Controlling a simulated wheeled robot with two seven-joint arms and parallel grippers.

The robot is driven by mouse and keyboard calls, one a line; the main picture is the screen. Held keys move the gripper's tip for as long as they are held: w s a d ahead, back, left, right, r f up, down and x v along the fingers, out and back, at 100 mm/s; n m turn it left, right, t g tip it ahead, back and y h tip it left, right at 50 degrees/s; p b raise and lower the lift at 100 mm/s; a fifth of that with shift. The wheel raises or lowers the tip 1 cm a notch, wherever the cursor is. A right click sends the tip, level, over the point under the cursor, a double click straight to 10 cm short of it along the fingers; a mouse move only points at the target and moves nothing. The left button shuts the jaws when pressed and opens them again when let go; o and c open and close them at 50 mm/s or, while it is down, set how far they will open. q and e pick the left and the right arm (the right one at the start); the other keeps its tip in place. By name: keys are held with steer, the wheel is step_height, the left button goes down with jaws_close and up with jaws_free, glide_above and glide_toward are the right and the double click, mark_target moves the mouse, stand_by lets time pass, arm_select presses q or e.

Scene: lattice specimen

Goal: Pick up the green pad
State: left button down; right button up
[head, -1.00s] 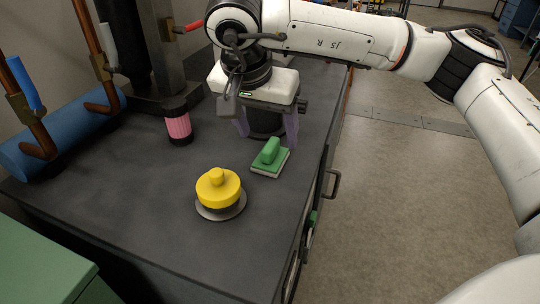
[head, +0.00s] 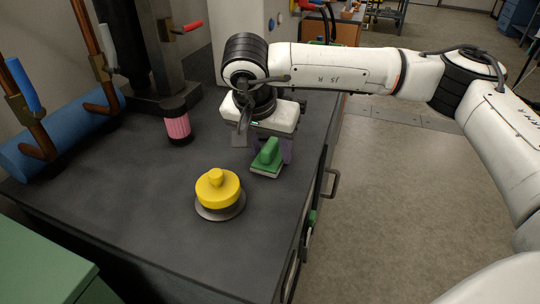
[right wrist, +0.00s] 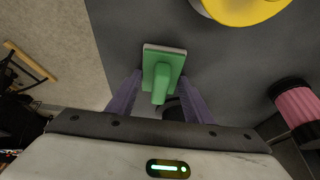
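The green pad (head: 266,157) has a green top and handle over a pale base. It is at the right side of the dark bench top in the head view. In the right wrist view the green pad (right wrist: 163,62) is just beyond and between the fingertips. My right gripper (head: 264,149) is open, with its purple fingers on either side of the pad's handle end. In the right wrist view my right gripper (right wrist: 160,80) shows a gap around the handle. I cannot tell whether a finger touches the pad. My left gripper is not in view.
A yellow knobbed piece (head: 218,187) on a grey disc stands nearer on the bench (head: 140,215). A pink ribbed cylinder (head: 177,124) with dark ends stands to the left. A blue roll (head: 60,145) and a press-like column (head: 160,50) are at the back left. The front left bench surface is clear.

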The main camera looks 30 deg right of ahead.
mark_target(270, 144)
steer(key=shift+c, duration=1)
step_height(270, 144, up, 10)
steer(key=shift+r, duration=0.1)
